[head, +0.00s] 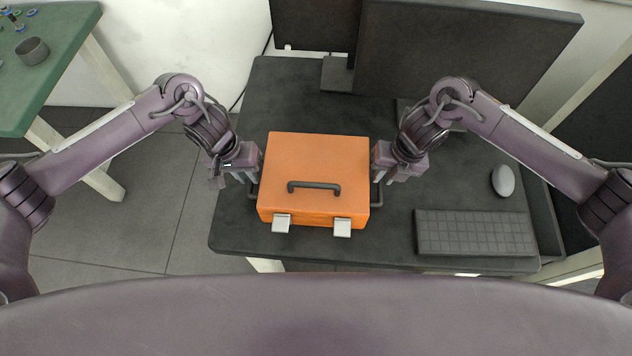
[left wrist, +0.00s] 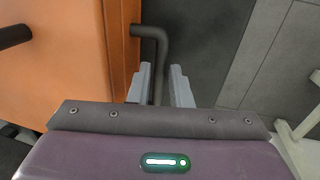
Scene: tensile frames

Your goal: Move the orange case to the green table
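The orange case (head: 312,165) lies flat on the dark desk (head: 290,95), its dark top handle and two pale latches showing. It also shows in the left wrist view (left wrist: 75,60). My left gripper (head: 250,178) is at the case's left side. In the left wrist view its grey fingers (left wrist: 162,85) stand closely on both sides of the bent dark side handle (left wrist: 160,50) and appear shut on it. My right gripper (head: 380,176) is at the right side handle (head: 376,193); its grip is too small to tell. The green table (head: 60,50) is at the upper left.
A grey cup (head: 32,51) and several small rings stand on the green table. A keyboard (head: 476,232) and mouse (head: 502,180) are right of the case. A monitor (head: 450,50) stands behind. Open floor (head: 130,225) lies between desk and green table.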

